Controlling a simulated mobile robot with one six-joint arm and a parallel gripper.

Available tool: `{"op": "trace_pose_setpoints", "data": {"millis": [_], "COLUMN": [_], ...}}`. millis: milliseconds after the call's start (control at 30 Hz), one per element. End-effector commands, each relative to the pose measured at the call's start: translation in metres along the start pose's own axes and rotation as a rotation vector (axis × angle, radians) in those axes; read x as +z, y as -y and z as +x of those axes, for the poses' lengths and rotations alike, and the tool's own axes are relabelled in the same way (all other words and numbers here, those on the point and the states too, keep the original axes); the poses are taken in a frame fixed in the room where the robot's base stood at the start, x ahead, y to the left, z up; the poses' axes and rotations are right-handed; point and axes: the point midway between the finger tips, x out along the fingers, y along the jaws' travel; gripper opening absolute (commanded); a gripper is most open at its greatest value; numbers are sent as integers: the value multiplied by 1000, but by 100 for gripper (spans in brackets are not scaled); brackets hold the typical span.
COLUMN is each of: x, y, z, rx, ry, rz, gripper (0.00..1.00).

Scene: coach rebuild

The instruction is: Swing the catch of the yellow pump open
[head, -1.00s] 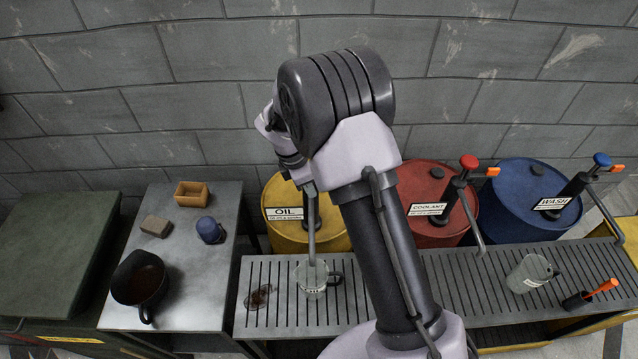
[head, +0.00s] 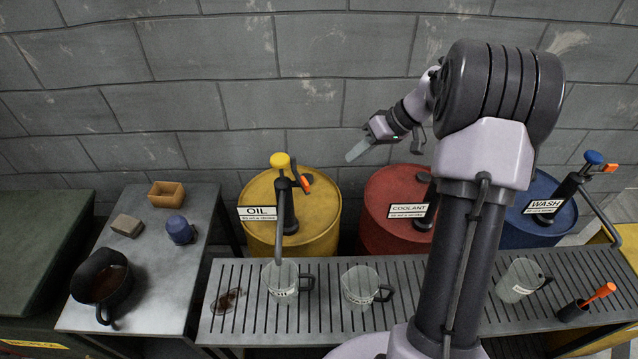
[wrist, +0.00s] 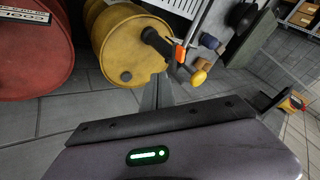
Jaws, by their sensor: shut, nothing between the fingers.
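The yellow-knobbed pump (head: 280,160) stands on the yellow oil drum (head: 262,236), its dark spout reaching down to a glass jug (head: 284,282). Its orange catch (head: 305,183) sticks out at the right of the pump head; I cannot tell whether it is latched. In the wrist view, the catch (wrist: 181,52) and the yellow knob (wrist: 199,78) show beyond my fingers. My gripper (head: 357,151) is shut and empty, up and right of the pump, apart from the catch, in front of the wall. In the wrist view, the closed fingers (wrist: 158,92) point toward the yellow drum.
The red coolant drum (head: 384,205) stands right of the yellow one; my arm covers its pump. The blue wash drum (head: 548,190) is farther right. A second jug (head: 362,286) and a third (head: 520,280) are on the slotted bench (head: 330,325). A dark pan (head: 98,285) is left.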

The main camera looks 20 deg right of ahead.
Motion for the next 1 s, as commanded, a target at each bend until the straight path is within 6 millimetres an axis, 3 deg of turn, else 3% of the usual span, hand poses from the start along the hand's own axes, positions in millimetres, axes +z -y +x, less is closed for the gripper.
{"op": "trace_pose_setpoints", "data": {"millis": [500, 733, 1000], "x": [1, 1, 1], "y": [6, 33, 37], "z": [103, 114, 115], "rx": [-1, 0, 0], "ry": [6, 5, 5], "rz": [-7, -5, -4], "gripper": [0, 0, 0]}}
